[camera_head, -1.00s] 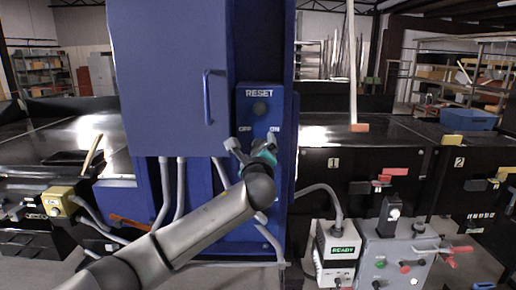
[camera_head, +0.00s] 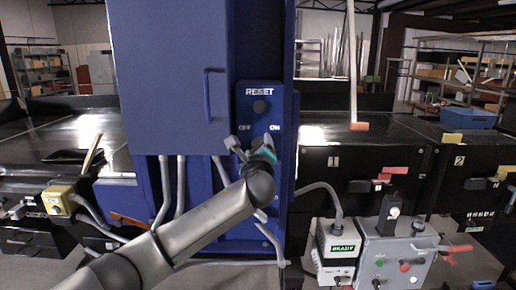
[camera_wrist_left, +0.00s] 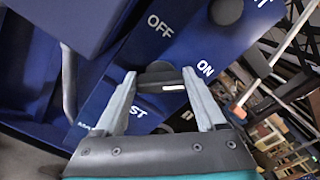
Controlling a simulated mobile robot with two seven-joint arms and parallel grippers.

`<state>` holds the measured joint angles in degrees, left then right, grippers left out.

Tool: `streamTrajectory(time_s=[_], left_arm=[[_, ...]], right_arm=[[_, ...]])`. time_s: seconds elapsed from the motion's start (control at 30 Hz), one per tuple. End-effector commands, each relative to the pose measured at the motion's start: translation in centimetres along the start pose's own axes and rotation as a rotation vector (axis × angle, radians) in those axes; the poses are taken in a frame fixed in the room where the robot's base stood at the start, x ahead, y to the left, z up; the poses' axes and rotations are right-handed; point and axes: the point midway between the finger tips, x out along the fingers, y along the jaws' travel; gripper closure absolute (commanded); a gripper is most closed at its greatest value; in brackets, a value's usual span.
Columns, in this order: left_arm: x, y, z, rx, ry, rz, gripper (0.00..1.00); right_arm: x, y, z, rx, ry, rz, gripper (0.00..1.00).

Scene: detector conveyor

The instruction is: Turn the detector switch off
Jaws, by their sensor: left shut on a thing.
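The detector switch (camera_wrist_left: 158,72) is a dark round knob with a bar across it on the blue panel (camera_head: 281,104), below and between the OFF and ON labels. A white mark on its bar lies on the side nearer ON in the left wrist view. My left gripper (camera_head: 250,143) reaches the panel from below. In the left wrist view, its two grey fingers (camera_wrist_left: 159,76) are on either side of the bar, shut on it. In the head view, the gripper hides the switch. My right gripper is not in view.
A round RESET button (camera_head: 260,106) sits just above the switch. A blue cabinet door with a handle (camera_head: 208,97) stands to the left, close to the arm. Grey conduits run below. A grey control box (camera_head: 398,251) is at lower right.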

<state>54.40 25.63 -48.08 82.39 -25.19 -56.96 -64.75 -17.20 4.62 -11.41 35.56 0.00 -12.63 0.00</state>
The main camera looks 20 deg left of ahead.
Motion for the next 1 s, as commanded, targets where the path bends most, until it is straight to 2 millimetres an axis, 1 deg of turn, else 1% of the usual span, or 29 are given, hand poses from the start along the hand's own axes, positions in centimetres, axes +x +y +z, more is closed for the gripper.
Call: streamTrajectory(time_s=[0.03,0.1,0.13,0.27,0.47,0.67,1.0], left_arm=[[0.0,0.0,0.0,0.0,0.001,0.0,0.74],[0.0,0.0,0.0,0.0,0.001,0.0,0.82],[0.0,0.0,0.0,0.0,0.001,0.0,0.83],[0.0,0.0,-0.1,-0.006,0.001,0.0,0.83],[0.0,0.1,-0.1,-0.06,0.002,0.001,0.83],[0.0,0.3,-0.2,-0.188,0.002,0.002,0.83],[0.0,0.5,-0.3,-0.503,0.001,0.002,0.83]], right_arm=[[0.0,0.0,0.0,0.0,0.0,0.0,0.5],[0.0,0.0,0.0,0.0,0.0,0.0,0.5],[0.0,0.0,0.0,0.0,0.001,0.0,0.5],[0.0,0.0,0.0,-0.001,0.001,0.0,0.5],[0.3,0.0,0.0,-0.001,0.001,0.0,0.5],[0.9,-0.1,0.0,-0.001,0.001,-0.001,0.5],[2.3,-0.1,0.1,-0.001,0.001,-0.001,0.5]])
